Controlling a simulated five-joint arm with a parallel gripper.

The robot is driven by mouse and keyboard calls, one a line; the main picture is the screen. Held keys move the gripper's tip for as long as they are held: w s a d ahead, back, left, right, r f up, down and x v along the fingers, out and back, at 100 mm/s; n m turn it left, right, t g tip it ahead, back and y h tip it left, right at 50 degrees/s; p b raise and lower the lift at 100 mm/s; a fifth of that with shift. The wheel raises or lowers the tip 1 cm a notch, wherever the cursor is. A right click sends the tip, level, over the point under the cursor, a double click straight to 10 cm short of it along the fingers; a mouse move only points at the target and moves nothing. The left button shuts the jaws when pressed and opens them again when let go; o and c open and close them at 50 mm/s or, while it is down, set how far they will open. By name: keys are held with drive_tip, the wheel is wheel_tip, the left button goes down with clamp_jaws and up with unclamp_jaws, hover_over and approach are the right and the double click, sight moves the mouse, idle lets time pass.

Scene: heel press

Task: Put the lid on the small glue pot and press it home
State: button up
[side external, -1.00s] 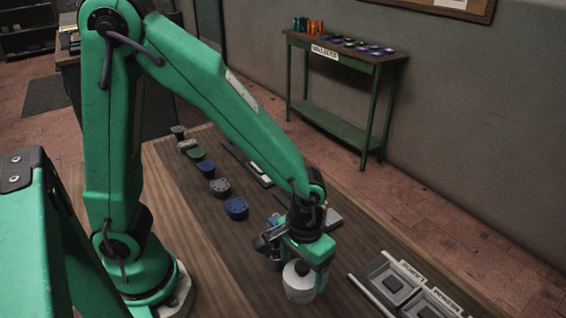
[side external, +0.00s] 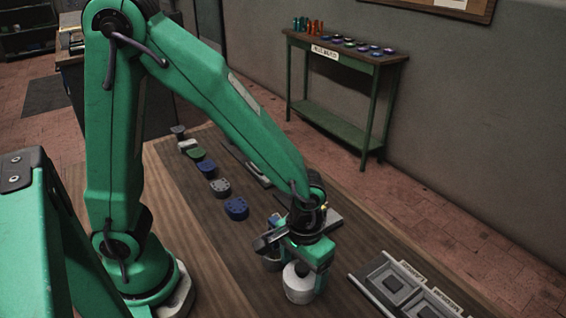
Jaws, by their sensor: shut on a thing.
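My gripper (side external: 293,262) is at the front of the bench, pointing down, over a round white pot (side external: 299,291). A small dark spot shows at the top of this pot, just under the jaws. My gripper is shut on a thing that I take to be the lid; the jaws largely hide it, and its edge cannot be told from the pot. Whether the lid is seated or level cannot be told.
A row of blue, grey and green round pieces (side external: 220,188) runs back along the bench (side external: 185,215). Labelled grey trays (side external: 392,284) with dark square recesses lie at the right. A green side table (side external: 345,60) with small coloured items stands by the wall.

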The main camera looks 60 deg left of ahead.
drive_tip(key=shift+f, duration=0.1)
idle(0.3)
drive_tip(key=o, duration=0.8)
drive_tip(key=shift+r, duration=0.2)
drive_tip(key=shift+r, duration=3.35)
drive_tip(key=shift+w+a+r, duration=0.1)
drive_tip(key=shift+a+r, duration=0.2)
drive_tip(key=shift+r, duration=0.05)
drive_tip(key=s+a+r+t, duration=0.2)
drive_tip(key=a+r, duration=0.3)
drive_tip(key=a, duration=0.2)
drive_tip(key=s+a+r+m+t, duration=0.1)
drive_tip(key=s+a+r+t, duration=0.2)
drive_tip(key=a+r, duration=0.3)
drive_tip(key=shift+s+a+r+m+t, duration=0.15)
drive_tip(key=shift+a+r+m+t, duration=0.15)
drive_tip(key=shift+a, duration=0.4)
